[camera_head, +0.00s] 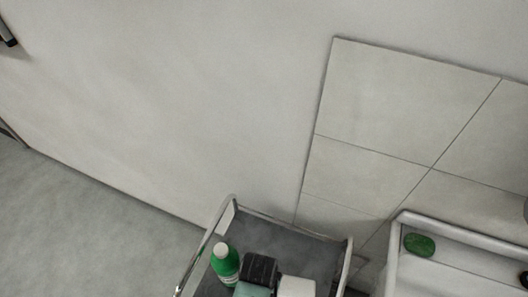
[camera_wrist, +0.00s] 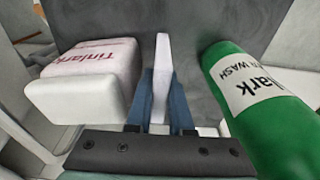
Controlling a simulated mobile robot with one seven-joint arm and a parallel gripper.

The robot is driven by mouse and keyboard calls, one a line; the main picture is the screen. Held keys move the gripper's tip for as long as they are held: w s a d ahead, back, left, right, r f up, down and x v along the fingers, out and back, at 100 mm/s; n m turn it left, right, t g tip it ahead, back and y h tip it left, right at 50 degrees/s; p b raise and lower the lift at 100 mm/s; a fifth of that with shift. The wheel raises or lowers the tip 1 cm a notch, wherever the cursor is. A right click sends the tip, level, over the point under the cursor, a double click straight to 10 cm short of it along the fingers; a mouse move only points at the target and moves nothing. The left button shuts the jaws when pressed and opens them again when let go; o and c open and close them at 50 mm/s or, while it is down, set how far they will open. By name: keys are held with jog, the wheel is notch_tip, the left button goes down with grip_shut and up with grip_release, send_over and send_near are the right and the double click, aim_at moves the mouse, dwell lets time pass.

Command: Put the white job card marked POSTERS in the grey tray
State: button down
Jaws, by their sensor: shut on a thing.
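My gripper (camera_wrist: 160,112) is shut on a thin white card (camera_wrist: 162,75), seen edge-on and standing upright between the blue fingers in the wrist view. Its face is turned away, so I cannot read any marking. Below it is a dark grey surface (camera_wrist: 185,45); the gap between them is hard to judge. In the head view my gripper (camera_head: 260,268) shows from above over a grey trolley top (camera_head: 300,243) with raised rims. The card is hidden there. I cannot tell whether this top is the grey tray.
A green bottle (camera_head: 225,264) stands close on one side of my gripper; its label shows in the wrist view (camera_wrist: 255,90). A white block with red lettering (camera_wrist: 85,80) is close on the other side. A green oval thing (camera_head: 419,244) lies on a white-rimmed surface at right.

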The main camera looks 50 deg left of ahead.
jog(key=shift+f, duration=0.4)
jog(key=shift+f, duration=0.1)
jog(key=c, duration=1.1)
grip_release()
jog(key=r, duration=0.4)
jog(key=r+p, duration=0.1)
jog(key=r, duration=0.3)
jog(key=s+r+p, duration=0.1)
jog(key=r, duration=0.3)
jog(key=shift+s+d+r, duration=0.1)
jog(key=shift+d, duration=0.3)
